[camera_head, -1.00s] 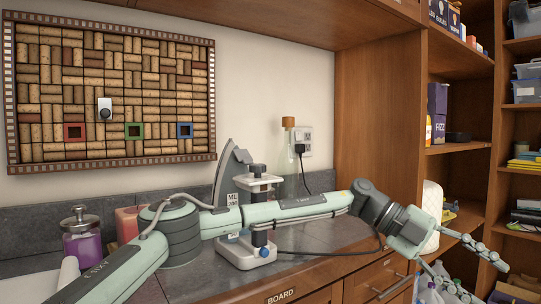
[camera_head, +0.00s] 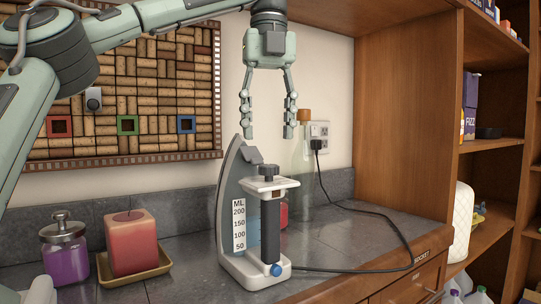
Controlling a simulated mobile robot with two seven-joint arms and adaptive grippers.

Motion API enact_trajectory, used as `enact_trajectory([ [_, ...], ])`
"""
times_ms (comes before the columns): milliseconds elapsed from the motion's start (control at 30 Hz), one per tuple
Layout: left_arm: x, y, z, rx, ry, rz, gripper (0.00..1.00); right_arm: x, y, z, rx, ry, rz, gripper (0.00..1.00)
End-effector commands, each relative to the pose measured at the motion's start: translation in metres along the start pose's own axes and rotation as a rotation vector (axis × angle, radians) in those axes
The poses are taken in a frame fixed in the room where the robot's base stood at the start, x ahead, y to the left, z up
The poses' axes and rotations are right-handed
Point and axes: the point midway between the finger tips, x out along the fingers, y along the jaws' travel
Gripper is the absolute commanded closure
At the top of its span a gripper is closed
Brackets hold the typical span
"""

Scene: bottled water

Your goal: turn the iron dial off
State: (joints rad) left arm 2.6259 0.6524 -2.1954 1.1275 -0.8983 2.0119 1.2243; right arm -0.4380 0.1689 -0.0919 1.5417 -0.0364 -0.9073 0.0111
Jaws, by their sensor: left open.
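The iron (camera_head: 226,185) stands upright on its heel on the grey counter (camera_head: 185,270). It has a grey soleplate, a dark handle (camera_head: 270,232) and a water scale on its side. A dark grey knob (camera_head: 269,172) sits on the white plate at its upper end, and a small blue knob (camera_head: 276,269) is on the white base; I cannot tell which is the dial or how it is set. My left gripper (camera_head: 269,137) points down above the iron, open and empty, with its fingertips apart from it. My right gripper is not in view.
A corded plug sits in the wall outlet (camera_head: 319,131), and its cable crosses the counter. A corked glass bottle (camera_head: 302,180) stands behind the iron. A red candle (camera_head: 131,243) and a purple jar (camera_head: 66,256) stand at left. Wooden shelves (camera_head: 490,145) are at right.

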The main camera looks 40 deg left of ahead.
Motion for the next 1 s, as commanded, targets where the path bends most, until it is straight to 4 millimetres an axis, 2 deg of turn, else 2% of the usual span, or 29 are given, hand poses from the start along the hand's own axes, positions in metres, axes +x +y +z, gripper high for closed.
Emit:
enact_trajectory([
  [100, 0.021, 0.0, 0.0, 0.005, 0.006, 0.0, 0.51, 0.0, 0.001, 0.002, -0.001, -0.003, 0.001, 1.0],
  [333, 0.049, -0.001, 0.0, 0.002, 0.002, -0.002, 0.51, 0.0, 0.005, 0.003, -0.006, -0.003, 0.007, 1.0],
  [700, 0.056, -0.001, 0.0, 0.001, -0.002, -0.004, 0.51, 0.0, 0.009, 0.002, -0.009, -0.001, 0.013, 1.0],
  [767, 0.056, -0.001, 0.0, 0.001, -0.002, -0.004, 0.55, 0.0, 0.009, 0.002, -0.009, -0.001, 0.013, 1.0],
  [1000, 0.056, -0.001, 0.0, 0.001, -0.002, -0.004, 0.85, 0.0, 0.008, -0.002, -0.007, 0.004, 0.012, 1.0],
])
